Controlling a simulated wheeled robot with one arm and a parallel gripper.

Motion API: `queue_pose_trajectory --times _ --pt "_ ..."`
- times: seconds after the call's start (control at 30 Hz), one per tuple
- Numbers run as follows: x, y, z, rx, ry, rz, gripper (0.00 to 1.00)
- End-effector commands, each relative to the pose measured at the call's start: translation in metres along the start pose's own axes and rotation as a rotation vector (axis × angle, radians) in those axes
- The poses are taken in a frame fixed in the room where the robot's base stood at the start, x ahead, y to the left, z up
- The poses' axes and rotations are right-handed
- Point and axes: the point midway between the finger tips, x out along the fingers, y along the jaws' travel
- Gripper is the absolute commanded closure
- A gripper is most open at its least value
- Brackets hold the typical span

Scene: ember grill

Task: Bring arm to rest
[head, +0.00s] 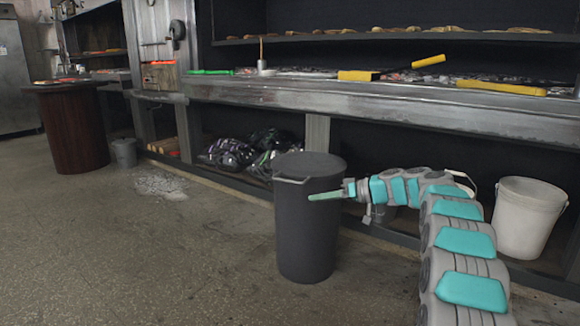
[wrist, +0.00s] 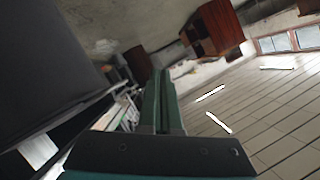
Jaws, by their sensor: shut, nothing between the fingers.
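My gripper (head: 326,196) is at the end of my teal and grey arm, which reaches in from the lower right in the head view. Its fingers point left, level with the upper part of a dark grey bin (head: 307,235), in front of it or against it; I cannot tell whether they touch. In the wrist view my gripper (wrist: 158,75) shows two green fingers closed together with nothing between them. The dark bin (wrist: 45,65) fills the left side of the wrist view.
A white bucket (head: 527,217) stands right of my arm. A long grill counter (head: 390,107) with yellow-handled tools runs along the back. Black bags (head: 240,151) lie under it. A round brown table (head: 77,130) and small grey bin (head: 124,153) are far left.

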Motion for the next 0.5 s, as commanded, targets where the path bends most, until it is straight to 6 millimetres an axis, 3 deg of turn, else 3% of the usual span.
queue_pose_trajectory --times 0.27,0.5 --pt "0.005 -0.073 0.051 0.175 -0.2 0.077 1.0" --pt "-0.007 -0.134 0.111 0.306 -0.369 0.177 1.0"
